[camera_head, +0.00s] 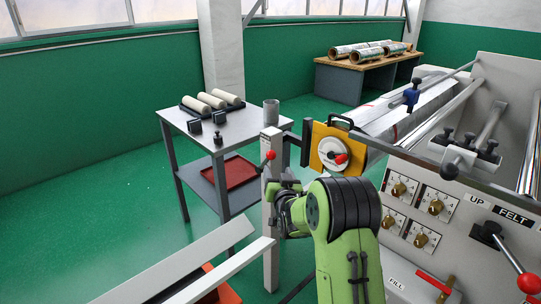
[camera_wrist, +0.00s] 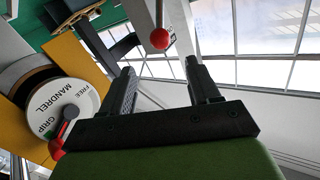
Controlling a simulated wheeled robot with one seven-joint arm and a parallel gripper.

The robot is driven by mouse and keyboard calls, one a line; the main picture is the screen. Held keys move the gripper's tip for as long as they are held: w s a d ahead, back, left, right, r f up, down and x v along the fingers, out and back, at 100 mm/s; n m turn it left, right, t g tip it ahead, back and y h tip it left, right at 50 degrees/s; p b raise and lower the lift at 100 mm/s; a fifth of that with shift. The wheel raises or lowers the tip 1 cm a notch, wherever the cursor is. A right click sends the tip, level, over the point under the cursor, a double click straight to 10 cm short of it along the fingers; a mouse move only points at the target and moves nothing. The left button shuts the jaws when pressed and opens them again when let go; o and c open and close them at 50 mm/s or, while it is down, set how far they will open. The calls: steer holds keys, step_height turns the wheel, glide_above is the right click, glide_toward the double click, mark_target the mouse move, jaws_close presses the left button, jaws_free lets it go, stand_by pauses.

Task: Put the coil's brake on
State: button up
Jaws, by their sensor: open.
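The coil is a shiny foil roll (camera_head: 375,118) on the machine at right, behind a yellow plate (camera_head: 318,133). The plate carries a white dial (camera_head: 328,150) with a red-knobbed lever. In the wrist view the dial (camera_wrist: 68,95) reads FREE, MANDREL and GRIP, and its red knob (camera_wrist: 57,149) lies near GRIP. A separate red ball (camera_head: 270,155) is on a lever at the grey post left of the plate. My gripper (camera_head: 282,184) is open and empty below that ball. In the wrist view the ball (camera_wrist: 160,39) shows beyond the gap between my fingertips (camera_wrist: 160,72).
A side table (camera_head: 238,120) with rollers, a grey cup (camera_head: 271,112) and a red tray (camera_head: 232,172) stands behind the post. Pale rails (camera_head: 190,268) lie at front left. A control panel (camera_head: 418,205) with several knobs and levers is at right. Green floor is clear at left.

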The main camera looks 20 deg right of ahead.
mark_target(272, 157)
steer(key=b+x, duration=0.1)
steer(key=x, duration=1.1)
steer(key=shift+a+f, duration=0.1)
jaws_close()
